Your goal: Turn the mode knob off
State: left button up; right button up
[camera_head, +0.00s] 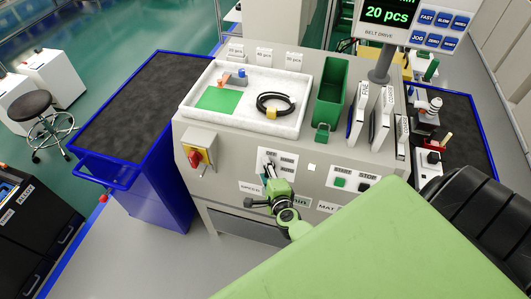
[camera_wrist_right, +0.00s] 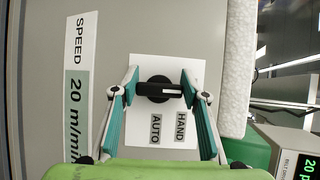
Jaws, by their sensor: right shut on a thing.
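The mode knob (camera_wrist_right: 155,89) is a black round knob with a bar handle on a white plate (camera_wrist_right: 143,66). In the right wrist view its bar lies crosswise, with a pale mark toward the right end. The words HAND and AUTO are printed below it in that view. My right gripper (camera_wrist_right: 159,84) is shut on the knob, one green-padded finger at each end of the bar. In the head view my right gripper (camera_head: 269,174) is at the plate on the machine's front and largely covers the knob. My left gripper is not in view.
A red-and-yellow switch (camera_head: 196,157) sits left on the machine front. START and STOP buttons (camera_head: 340,182) are to the right. A SPEED label (camera_wrist_right: 80,45) is beside the plate. A white tray (camera_head: 190,103) and green bin (camera_head: 318,105) stand on top. A blue-edged cart (camera_head: 140,100) is left.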

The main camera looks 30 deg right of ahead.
dwell(0.3)
jog(key=o, duration=1.1)
jog(key=shift+c, duration=0.2)
jog(key=shift+o, duration=0.2)
jog(key=shift+w, duration=0.1)
jog(key=v, duration=1.2)
